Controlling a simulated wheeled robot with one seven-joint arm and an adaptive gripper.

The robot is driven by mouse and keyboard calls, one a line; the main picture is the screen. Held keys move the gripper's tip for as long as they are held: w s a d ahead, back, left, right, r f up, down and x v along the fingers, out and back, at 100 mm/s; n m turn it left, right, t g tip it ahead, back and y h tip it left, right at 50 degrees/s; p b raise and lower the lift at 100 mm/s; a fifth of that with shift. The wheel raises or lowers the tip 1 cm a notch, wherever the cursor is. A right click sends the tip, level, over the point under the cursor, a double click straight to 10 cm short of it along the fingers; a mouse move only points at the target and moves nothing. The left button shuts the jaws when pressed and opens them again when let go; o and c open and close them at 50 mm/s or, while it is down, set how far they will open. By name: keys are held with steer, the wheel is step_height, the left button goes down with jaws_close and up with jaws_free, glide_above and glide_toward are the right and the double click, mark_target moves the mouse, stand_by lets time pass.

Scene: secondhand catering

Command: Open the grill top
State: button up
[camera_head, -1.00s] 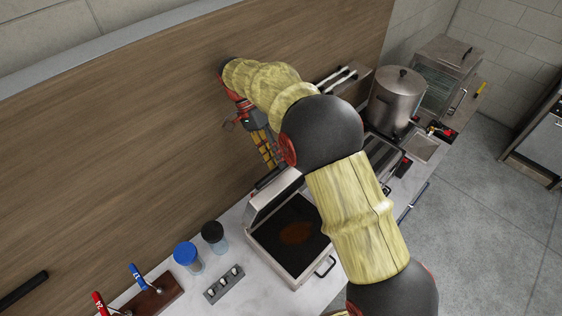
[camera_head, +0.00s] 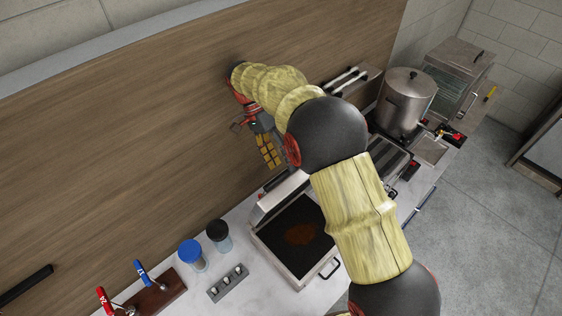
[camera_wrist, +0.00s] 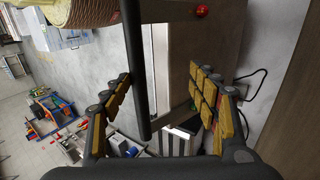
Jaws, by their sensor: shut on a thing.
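The grill (camera_head: 264,247) stands on the counter with its top raised. Its dark cooking plate (camera_head: 303,236) with a brown patch is uncovered. The grill top (camera_head: 283,194) stands up steeply at the back, near the wooden wall, and is seen almost edge-on. My gripper (camera_head: 266,150) is above and behind the grill, close to the wall. My arm hides the right side of the grill.
Left of the grill are a blue-lidded jar (camera_head: 192,254), a black-lidded jar (camera_head: 218,236), a grey holder (camera_head: 228,283) and a wooden block with red and blue handles (camera_head: 157,295). A steel pot (camera_head: 405,103) stands to the right. The wooden wall (camera_head: 130,140) closes the back.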

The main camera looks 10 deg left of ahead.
steer(key=shift+f, duration=0.2)
steer(key=shift+c, duration=0.2)
steer(key=shift+a+r, duration=0.1)
steer(key=shift+r, duration=0.25)
steer(key=shift+c, duration=0.5)
step_height(320, 180, up, 10)
steer(key=shift+f, duration=0.15)
